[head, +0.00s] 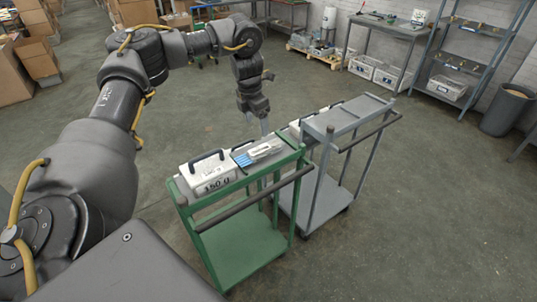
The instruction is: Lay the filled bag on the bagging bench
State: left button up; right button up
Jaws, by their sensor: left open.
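My left arm reaches in from the left, and my left gripper (264,127) points down just behind the green cart (245,245). It is open, and I see nothing held in it. A small pale item with a blue part (262,150) lies on top of the green cart, in front of the gripper. It is too small to tell whether it is the filled bag. I cannot tell which surface is the bagging bench. My right gripper is not in view.
A white case (208,174) marked 150 g stands on the green cart's left end. A grey cart (340,118) stands close behind at right. Workbenches (395,26), crates (392,78), shelving (462,62) and a dark bin (507,110) line the back. Floor at right is clear.

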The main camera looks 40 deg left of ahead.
pick_arm(q)
send_over(260, 149)
jog(key=f, duration=0.5)
jog(key=shift+s+a+f+p, duration=0.1)
jog(key=shift+s+f+p, duration=0.2)
jog(key=shift+s+f, duration=0.1)
jog(key=shift+w+f, duration=0.15)
jog(key=shift+f, duration=0.1)
jog(key=shift+f+p, duration=0.35)
jog(key=shift+p, duration=0.05)
jog(key=f, duration=0.3)
jog(key=f+p, duration=0.1)
jog(key=shift+w+f, duration=0.25)
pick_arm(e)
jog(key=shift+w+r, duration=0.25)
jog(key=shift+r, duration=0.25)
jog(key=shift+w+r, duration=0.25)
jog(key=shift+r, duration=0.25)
pick_arm(q)
jog(key=shift+r, duration=0.1)
jog(key=shift+c, duration=0.3)
